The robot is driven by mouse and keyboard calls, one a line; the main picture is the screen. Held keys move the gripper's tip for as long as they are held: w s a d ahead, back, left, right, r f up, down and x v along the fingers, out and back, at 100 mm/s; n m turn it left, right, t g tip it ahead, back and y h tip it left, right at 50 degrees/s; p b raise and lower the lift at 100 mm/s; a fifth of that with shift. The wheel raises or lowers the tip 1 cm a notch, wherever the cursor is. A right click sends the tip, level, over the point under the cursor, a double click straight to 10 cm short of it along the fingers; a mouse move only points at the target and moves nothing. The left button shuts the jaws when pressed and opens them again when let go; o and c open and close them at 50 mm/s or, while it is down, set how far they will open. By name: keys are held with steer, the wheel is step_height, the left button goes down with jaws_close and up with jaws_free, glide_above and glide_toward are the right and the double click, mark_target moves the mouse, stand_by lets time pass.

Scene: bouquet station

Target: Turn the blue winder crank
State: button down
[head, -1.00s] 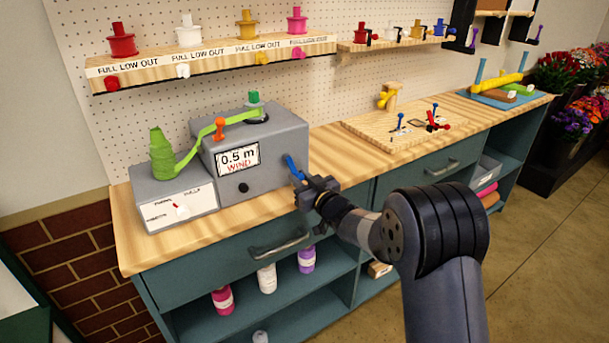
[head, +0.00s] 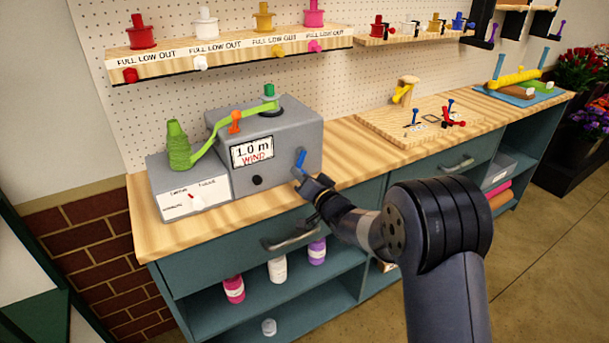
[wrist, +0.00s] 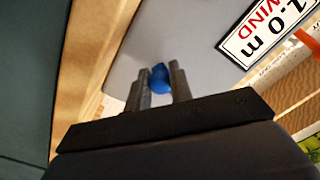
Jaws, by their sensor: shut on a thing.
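The winder (head: 270,140) is a grey box on the wooden bench, and its display (head: 252,151) reads "1.0 m WIND". The blue crank (head: 300,160) is on the right part of the winder's front face. My gripper (head: 303,177) is at the crank and shut on it. In the wrist view the blue crank (wrist: 159,78) sits between the two fingers of my gripper (wrist: 158,88), and part of it is hidden by them. A green ribbon (head: 208,140) runs from a green spool (head: 178,147) at the left, past an orange knob (head: 235,122), to the winder's top.
A wooden board (head: 400,128) with small tools lies to the right on the bench. A shelf (head: 230,50) of coloured spools hangs above. A drawer handle (head: 290,236) juts out below my gripper.

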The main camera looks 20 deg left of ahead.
steer(key=shift+r+m, duration=0.25)
steer(key=shift+m, duration=0.05)
steer(key=c, duration=1.3)
jaws_free()
steer(key=shift+f, duration=0.15)
steer(key=shift+o, duration=0.2)
steer(key=shift+s+d, duration=0.1)
steer(key=b+v, duration=0.1)
steer(key=v, duration=0.9)
steer(key=shift+s+d, duration=0.2)
steer(key=shift+s, duration=0.05)
steer(key=shift+w+a, duration=0.1)
steer(key=p+x, duration=0.1)
steer(key=x, duration=0.9)
steer(key=shift+w+a, duration=0.25)
